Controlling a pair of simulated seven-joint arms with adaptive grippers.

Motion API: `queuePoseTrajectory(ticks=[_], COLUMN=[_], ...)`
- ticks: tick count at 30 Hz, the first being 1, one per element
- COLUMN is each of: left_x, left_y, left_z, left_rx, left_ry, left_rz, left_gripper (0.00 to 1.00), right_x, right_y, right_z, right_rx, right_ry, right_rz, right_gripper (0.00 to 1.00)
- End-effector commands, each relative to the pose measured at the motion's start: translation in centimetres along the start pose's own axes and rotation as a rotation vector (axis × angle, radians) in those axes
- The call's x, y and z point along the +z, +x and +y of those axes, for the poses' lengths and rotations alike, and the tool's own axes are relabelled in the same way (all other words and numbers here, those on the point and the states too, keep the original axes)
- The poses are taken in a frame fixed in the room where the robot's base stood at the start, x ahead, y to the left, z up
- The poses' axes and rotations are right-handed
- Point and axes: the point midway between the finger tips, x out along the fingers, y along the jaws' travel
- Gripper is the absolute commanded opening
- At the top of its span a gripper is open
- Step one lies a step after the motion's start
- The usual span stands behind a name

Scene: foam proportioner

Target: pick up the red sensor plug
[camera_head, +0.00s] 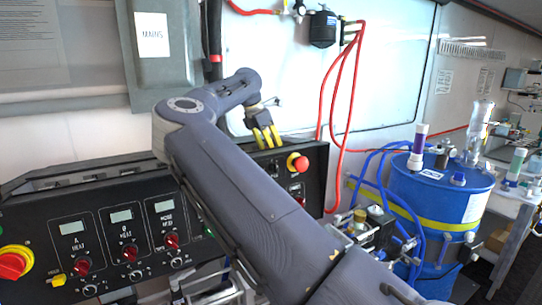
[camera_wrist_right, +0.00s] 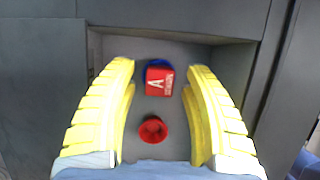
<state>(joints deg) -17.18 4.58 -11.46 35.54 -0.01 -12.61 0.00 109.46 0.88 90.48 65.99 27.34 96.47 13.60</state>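In the right wrist view a red block marked with a white A (camera_wrist_right: 159,80), with blue at its back edge, sits in a dark grey recess. A round red piece with a dark hollow (camera_wrist_right: 153,129) lies nearer the wrist. I cannot tell for certain which red piece is the sensor plug. My right gripper (camera_wrist_right: 161,68) is open, its yellow fingers on either side of both red pieces, with gaps to each. In the head view the right gripper (camera_head: 264,133) is above the black panel's top edge; the red pieces are not visible there. My left gripper is not in view.
A black control panel (camera_head: 100,218) with knobs and displays stands below, with a red stop button (camera_head: 297,162) at its right. Red hoses (camera_head: 349,90) hang right of the gripper. A blue drum (camera_head: 440,195) stands farther right. In the wrist view, recess walls surround the fingers' far ends.

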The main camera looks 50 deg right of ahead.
Motion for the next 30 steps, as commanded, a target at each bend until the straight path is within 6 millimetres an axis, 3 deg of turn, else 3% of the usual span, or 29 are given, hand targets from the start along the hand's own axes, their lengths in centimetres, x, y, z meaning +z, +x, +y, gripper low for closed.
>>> queuePoseTrajectory(ticks=[2, 12, 23, 30], left_x=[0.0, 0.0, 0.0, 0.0], left_y=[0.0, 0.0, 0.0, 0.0], left_z=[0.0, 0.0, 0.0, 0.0], left_rx=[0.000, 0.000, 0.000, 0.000], left_ry=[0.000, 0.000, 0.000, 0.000], left_rz=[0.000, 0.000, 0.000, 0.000], left_gripper=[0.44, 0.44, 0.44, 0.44], right_x=[0.0, 0.0, 0.1, 0.6], right_y=[0.0, 0.0, -0.1, -1.4], right_z=[0.0, 0.0, 0.0, 0.1], right_rx=[0.000, 0.000, 0.000, 0.002], right_ry=[0.000, 0.000, 0.000, 0.001], right_rz=[0.000, 0.000, 0.000, 0.001], right_gripper=[0.39, 0.00, 0.00, 0.00])
